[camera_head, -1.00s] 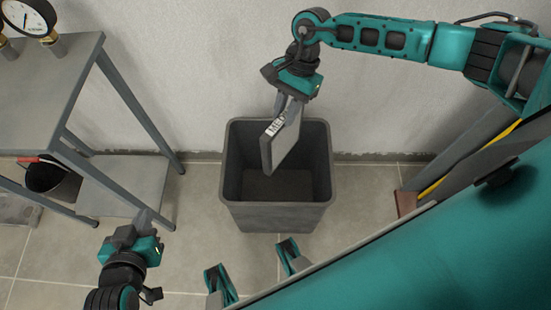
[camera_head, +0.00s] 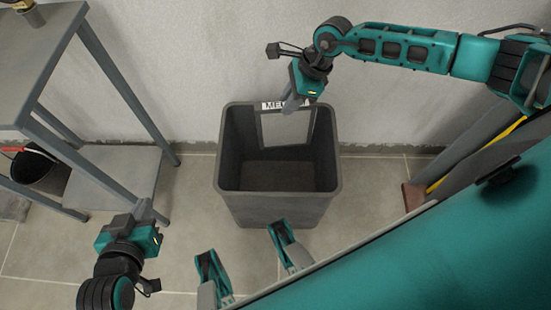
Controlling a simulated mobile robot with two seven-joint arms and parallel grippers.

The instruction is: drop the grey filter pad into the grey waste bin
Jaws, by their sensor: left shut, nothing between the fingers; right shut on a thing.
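The grey filter pad (camera_head: 285,130) is a flat panel with a white lettered label along its top edge. It hangs upright at the back of the mouth of the grey waste bin (camera_head: 278,206), its lower part below the rim line in the picture. My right gripper (camera_head: 291,104) is shut on the pad's top edge and covers part of the label. I cannot tell whether the pad touches the bin's back wall. The bin floor looks empty. My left gripper (camera_head: 142,208) is shut and empty, left of the bin and apart from it.
A grey metal table (camera_head: 40,45) stands on the left, with a black bucket (camera_head: 40,172) on its lower shelf area. Grey and yellow posts (camera_head: 465,150) lean at the right. The tiled floor around the bin is mostly clear.

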